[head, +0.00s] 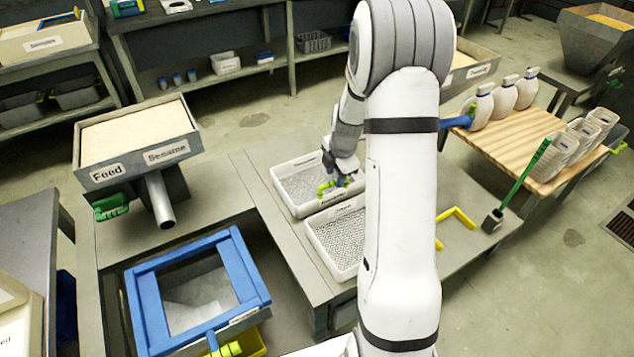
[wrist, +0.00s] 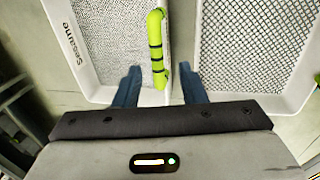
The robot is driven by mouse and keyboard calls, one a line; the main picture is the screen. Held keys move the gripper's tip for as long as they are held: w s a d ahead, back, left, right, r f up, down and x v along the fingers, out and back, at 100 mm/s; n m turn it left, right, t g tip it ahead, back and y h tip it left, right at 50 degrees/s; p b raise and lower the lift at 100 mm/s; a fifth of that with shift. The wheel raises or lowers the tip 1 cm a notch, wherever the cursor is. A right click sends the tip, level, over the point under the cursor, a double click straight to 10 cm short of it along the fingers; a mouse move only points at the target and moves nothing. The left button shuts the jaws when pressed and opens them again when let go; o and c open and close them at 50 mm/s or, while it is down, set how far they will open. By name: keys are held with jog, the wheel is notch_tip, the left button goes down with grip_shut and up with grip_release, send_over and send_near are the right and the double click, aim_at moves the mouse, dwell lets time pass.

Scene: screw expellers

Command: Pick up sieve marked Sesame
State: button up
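The white sieve marked Sesame (wrist: 85,55) fills the left of the wrist view, its label on its left wall. In the head view I take it to be the far, finer-meshed tray (head: 286,183) on the grey bench. A lime-green handle (wrist: 157,48) with black bands stands at its right side. My gripper (wrist: 157,88) is open, its blue fingers on either side of the handle's near end and apart from it. In the head view my gripper (head: 338,186) is over the sieve's right part, partly hiding it.
A second white sieve with coarser mesh (wrist: 250,45) sits close beside it, nearer in the head view (head: 338,238). A yellow bracket (head: 457,216) and a green-handled brush (head: 524,183) are to the right. A feed hopper (head: 135,133) and blue frame (head: 143,305) are left.

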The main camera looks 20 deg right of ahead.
aim_at(334, 181)
jog(key=shift+w+f+p, duration=0.15)
jog(key=shift+w+f, duration=0.1)
jog(key=shift+f, duration=0.65)
jog(key=shift+w+f+p, duration=0.2)
jog(key=shift+f, duration=0.65)
jog(key=shift+w+f+p, duration=0.15)
jog(key=shift+w+f, duration=0.1)
jog(key=shift+f, duration=0.65)
jog(key=shift+c, duration=0.3)
grip_shut()
